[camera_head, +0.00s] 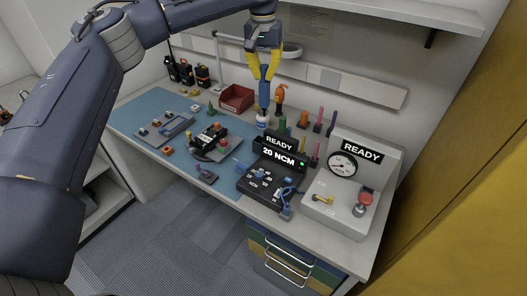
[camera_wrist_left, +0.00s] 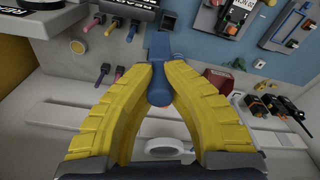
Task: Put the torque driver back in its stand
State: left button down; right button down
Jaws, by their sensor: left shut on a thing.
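My left gripper (camera_head: 264,76) reaches down from above the back of the bench, its yellow fingers closed around the blue torque driver (camera_head: 264,92). The driver hangs upright, its lower end directly above or at a small white and blue piece (camera_head: 262,121) on the bench; I cannot tell whether they touch, or whether this piece is the stand. In the left wrist view the fingers (camera_wrist_left: 160,92) grip the driver's blue handle (camera_wrist_left: 158,88), whose rounded end shows between them. My right gripper is not in view.
A red bin (camera_head: 236,98) stands left of the driver. Upright coloured tools (camera_head: 318,118) stand to the right. A black control unit (camera_head: 268,180) reading "20 NCM" and a white gauge box (camera_head: 345,190) are in front. A work fixture (camera_head: 208,142) sits on the blue mat (camera_head: 140,112).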

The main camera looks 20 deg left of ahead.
pick_arm(q)
jog(key=shift+w+a+r+m, duration=0.2)
jog(key=shift+w+a, duration=0.25)
jog(key=shift+w, duration=0.15)
jog(key=shift+w+a+r+m, duration=0.2)
jog(key=shift+w+a, duration=0.25)
jog(key=shift+w, duration=0.15)
notch_tip(320, 180, down, 20)
jog(key=m, duration=0.1)
jog(key=shift+a, duration=0.3)
jog(key=c, duration=1.5)
grip_release()
jog(key=shift+f, duration=0.15)
jog(key=shift+c, duration=0.2)
notch_tip(320, 180, up, 12)
jog(key=s, duration=0.1)
jog(key=shift+a, duration=0.15)
